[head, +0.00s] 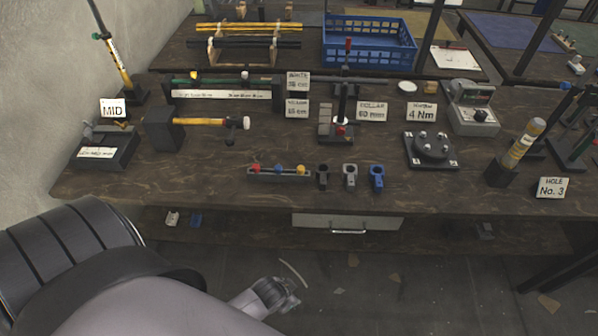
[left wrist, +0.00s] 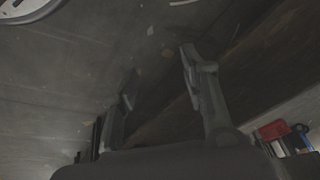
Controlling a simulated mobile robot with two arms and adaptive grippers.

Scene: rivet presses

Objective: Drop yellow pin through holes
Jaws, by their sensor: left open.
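Right of the rack stand three small pieces with holes: a black one (head: 323,178), a grey one (head: 350,178) and a blue one (head: 377,178). My left gripper (head: 284,294) is in front of and below the table edge, away from the rack. In the left wrist view, its fingers (left wrist: 157,76) are apart with nothing between them. My right gripper is not in view.
A round fixture (head: 432,147) and a yellow-banded cylinder (head: 522,143) stand at right. A blue crate (head: 368,58) is at the back. A drawer (head: 347,222) is under the table's front edge. Bits of litter lie on the floor.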

